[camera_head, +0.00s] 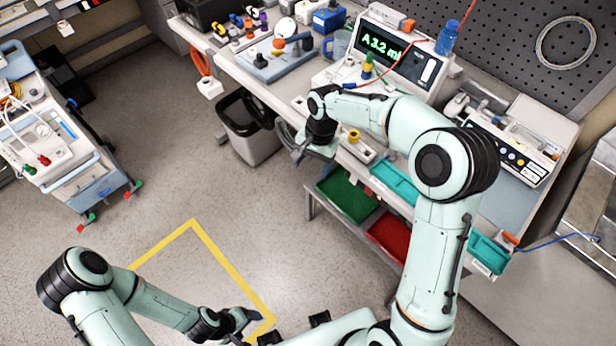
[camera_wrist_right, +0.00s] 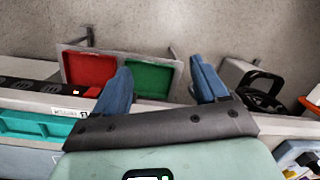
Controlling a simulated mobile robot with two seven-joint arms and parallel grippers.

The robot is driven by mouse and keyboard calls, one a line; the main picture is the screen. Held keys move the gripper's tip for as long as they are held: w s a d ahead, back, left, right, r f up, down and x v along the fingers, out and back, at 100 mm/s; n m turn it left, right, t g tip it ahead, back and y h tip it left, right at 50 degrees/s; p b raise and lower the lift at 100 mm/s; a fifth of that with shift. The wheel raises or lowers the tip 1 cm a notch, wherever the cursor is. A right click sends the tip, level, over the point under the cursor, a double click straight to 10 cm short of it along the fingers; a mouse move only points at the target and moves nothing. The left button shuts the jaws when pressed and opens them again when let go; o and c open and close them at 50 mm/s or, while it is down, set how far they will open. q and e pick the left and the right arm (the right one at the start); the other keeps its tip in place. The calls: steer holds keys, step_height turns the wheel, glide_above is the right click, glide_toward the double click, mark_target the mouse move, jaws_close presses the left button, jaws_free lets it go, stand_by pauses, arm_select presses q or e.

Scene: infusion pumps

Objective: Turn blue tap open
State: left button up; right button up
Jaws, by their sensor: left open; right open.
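I cannot tell for sure which part is the blue tap. A small tap with green and yellow parts (camera_head: 367,66) stands in front of the pump with the green "A 3.2" display (camera_head: 385,45). A fixture with blue-grey and orange knobs (camera_head: 277,60) stands further left on the bench. My right gripper (camera_head: 298,152) hangs at the bench's front edge, apart from both. In the right wrist view its two blue fingers (camera_wrist_right: 163,85) are spread with nothing between them. My left gripper (camera_head: 252,322) is low over the floor, open and empty, far from the bench.
A dark waste bin (camera_head: 240,128) stands below the bench front. Green (camera_head: 347,194) and red (camera_head: 388,238) trays sit on a lower shelf. A second device (camera_head: 510,150) is at the right. A trolley (camera_head: 60,140) stands at the left. The middle floor is clear.

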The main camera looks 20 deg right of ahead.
steer(key=shift+n, duration=0.4)
steer(key=shift+s+a+f, duration=0.15)
steer(key=shift+a+f, duration=0.05)
steer(key=shift+f, duration=0.45)
steer(key=shift+s+a+f, duration=0.15)
steer(key=shift+a+f, duration=0.05)
steer(key=shift+f, duration=0.5)
steer(key=shift+s+a+f, duration=0.15)
steer(key=shift+a+f, duration=0.05)
steer(key=shift+f, duration=0.45)
